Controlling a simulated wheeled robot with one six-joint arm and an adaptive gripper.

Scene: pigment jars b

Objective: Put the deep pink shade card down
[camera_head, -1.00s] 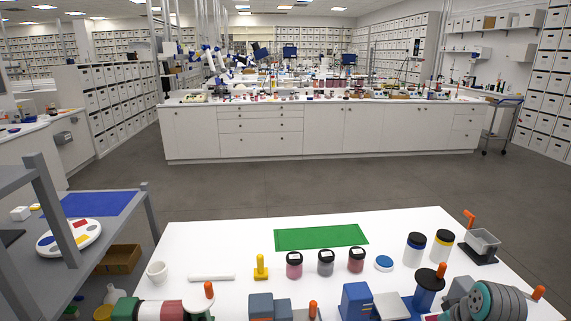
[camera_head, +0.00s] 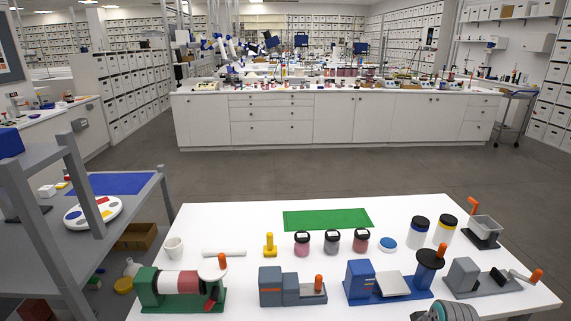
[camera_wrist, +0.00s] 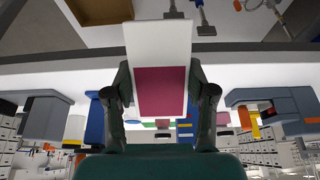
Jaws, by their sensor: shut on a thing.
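The deep pink shade card (camera_wrist: 161,91) is a white card with a deep pink patch, seen in the wrist view. My gripper (camera_wrist: 160,78) is shut on it, with one dark finger at each side edge. The card is clear of any surface in that view. In the head view only a rounded part of my arm shows at the bottom edge, and the card is not visible there. A flat green mat (camera_head: 327,219) lies bare at the far side of the white table (camera_head: 235,234).
Three dark-lidded jars (camera_head: 332,241), a yellow stamp-like piece (camera_head: 270,245) and a white cup (camera_head: 173,248) stand on the table. Blue (camera_head: 390,280) and grey (camera_head: 290,287) devices line its near side. A grey shelf at left holds a blue mat (camera_head: 113,183) and round palette (camera_head: 93,212).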

